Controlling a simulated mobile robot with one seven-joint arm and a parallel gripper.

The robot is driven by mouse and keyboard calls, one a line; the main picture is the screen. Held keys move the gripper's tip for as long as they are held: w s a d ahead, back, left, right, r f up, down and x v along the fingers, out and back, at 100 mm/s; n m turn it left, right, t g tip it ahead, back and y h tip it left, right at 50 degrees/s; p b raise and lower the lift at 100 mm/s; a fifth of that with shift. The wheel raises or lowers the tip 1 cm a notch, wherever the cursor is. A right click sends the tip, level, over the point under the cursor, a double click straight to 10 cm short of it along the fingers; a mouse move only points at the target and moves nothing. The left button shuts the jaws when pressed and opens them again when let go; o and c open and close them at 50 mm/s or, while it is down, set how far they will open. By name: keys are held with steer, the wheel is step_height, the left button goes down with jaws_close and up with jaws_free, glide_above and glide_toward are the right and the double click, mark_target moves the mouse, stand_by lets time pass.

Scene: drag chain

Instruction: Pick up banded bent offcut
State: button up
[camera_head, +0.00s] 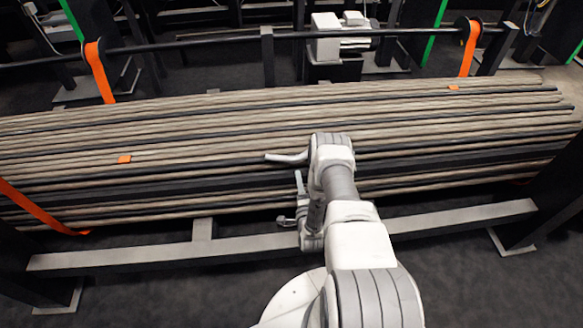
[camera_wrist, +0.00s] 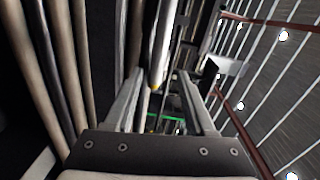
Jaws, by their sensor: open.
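A short pale grey bent piece (camera_head: 287,157) lies by the upper part of my arm in the head view, against the long bundle; it may be the banded bent offcut, but I cannot make out a band on it. In the wrist view a pale rod (camera_wrist: 164,45) with a yellowish tip shows beyond and between the fingers; I cannot tell if it is the same piece. My gripper (camera_wrist: 162,76) is open, with nothing clearly held between its fingers. In the head view one finger (camera_head: 299,183) points up beside the near face of the bundle.
The long bundle of tan and black rods (camera_head: 420,125) fills the rack, with orange straps (camera_head: 99,72) at its ends. A grey rail (camera_head: 150,254) runs along the near side. A white machine (camera_head: 338,40) stands behind. Rods run close to the left finger in the wrist view.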

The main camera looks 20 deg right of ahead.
mark_target(296, 162)
steer(key=shift+m+t, duration=0.3)
steer(key=shift+m, duration=0.3)
steer(key=shift+f+b+x, duration=0.1)
steer(key=shift+b+x, duration=0.6)
steer(key=shift+x, duration=1.6)
steer(key=shift+f+b+x, duration=0.15)
steer(key=shift+b+x, duration=0.55)
steer(key=shift+x, duration=1.6)
steer(key=shift+d, duration=0.1)
steer(key=shift+c, duration=0.2)
jaws_close()
